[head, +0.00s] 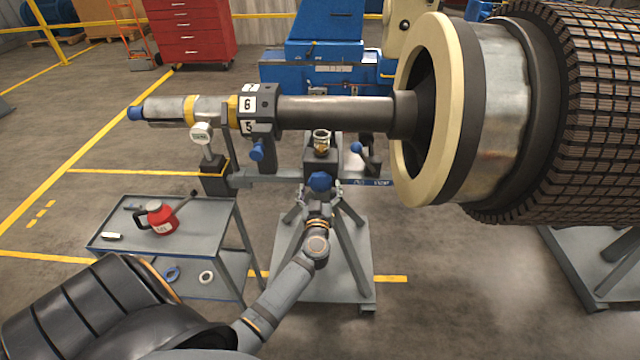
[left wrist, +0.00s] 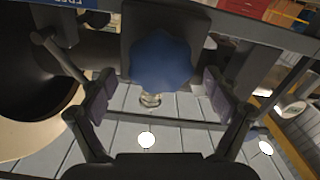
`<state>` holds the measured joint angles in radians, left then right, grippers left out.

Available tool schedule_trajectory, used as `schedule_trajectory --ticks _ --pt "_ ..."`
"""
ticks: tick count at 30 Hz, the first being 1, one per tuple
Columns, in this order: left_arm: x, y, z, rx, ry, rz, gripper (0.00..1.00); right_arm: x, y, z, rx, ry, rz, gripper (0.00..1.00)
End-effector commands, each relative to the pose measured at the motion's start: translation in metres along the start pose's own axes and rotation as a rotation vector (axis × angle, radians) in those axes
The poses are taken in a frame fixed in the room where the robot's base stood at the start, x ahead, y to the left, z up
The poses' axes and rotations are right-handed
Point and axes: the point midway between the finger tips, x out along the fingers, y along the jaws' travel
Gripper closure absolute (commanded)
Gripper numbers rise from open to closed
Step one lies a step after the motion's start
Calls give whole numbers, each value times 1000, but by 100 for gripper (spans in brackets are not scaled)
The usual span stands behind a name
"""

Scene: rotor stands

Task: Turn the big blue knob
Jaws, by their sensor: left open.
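The big blue knob (head: 320,181) is on the front of the rotor stand, below the dark shaft. In the left wrist view the blue knob (left wrist: 160,62) is lobed and sits on a dark block. My left gripper (head: 319,194) reaches up to it from below. In the left wrist view the two padded fingers of my left gripper (left wrist: 157,92) are open, one on each side of the knob, with visible gaps. I cannot tell how deep the knob sits between them. My right gripper is not in view.
A smaller blue knob (head: 257,151) and a blue-tipped lever (head: 356,147) flank the stand. The large rotor (head: 590,110) fills the right. A grey cart (head: 190,245) with a red can (head: 160,217) stands at left. Floor is open at front right.

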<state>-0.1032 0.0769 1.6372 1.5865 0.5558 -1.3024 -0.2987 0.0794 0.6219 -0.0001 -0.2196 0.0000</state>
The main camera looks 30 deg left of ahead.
Motion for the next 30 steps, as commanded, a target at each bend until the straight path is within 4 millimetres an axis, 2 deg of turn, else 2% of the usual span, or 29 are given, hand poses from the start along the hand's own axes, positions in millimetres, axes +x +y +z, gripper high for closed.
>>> schedule_trajectory --ticks 5,13,25,30 --pt "17 0 0 1 0 0 11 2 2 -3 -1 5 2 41" --pt "18 0 1 0 -1 0 11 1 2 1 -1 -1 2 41" --pt "18 0 1 0 -1 1 64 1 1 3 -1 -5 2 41" --pt "18 0 0 -8 -1 1 65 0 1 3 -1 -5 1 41"
